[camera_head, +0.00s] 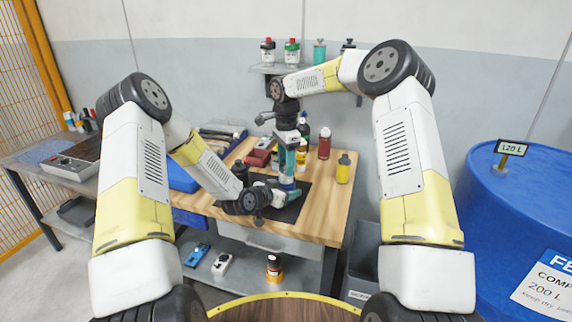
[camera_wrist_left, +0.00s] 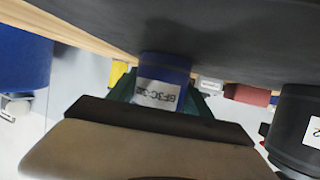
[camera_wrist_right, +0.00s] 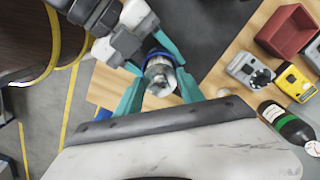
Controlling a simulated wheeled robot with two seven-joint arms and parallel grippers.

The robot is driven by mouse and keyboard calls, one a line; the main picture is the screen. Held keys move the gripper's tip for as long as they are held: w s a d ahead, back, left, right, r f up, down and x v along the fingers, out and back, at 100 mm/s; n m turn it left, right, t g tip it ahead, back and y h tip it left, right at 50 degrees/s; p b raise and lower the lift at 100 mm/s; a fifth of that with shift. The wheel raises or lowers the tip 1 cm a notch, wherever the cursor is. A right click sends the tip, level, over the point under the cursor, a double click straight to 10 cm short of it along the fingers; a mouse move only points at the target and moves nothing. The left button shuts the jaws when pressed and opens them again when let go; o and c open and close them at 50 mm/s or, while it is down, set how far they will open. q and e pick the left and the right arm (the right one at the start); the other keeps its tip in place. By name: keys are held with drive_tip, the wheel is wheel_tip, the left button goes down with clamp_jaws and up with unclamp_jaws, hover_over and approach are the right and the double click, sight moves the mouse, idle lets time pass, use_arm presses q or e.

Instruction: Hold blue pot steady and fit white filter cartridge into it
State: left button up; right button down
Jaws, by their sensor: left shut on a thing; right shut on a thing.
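The blue pot (camera_wrist_left: 163,80) with a white label stands on the dark mat (camera_head: 293,212). My left gripper (camera_head: 285,194) is low beside the pot, with its fingers shut around the pot's sides. My right gripper (camera_head: 288,165) points down from above, in line with the pot. Its teal fingers are shut on the white filter cartridge (camera_wrist_right: 160,76), whose pale end shows between them in the right wrist view. Blue shows around the far part of the cartridge there. How deep the cartridge sits in the pot is hidden by the fingers.
A yellow bottle (camera_head: 343,168) and a dark red bottle (camera_head: 324,143) stand to the right on the wooden bench (camera_head: 328,215). A red bin (camera_wrist_right: 285,30) and a dark green bottle (camera_wrist_right: 288,124) are close by. A shelf (camera_head: 280,68) with several bottles hangs behind.

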drive_tip(key=shift+f, duration=0.55)
drive_tip(key=c, duration=0.7)
unclamp_jaws()
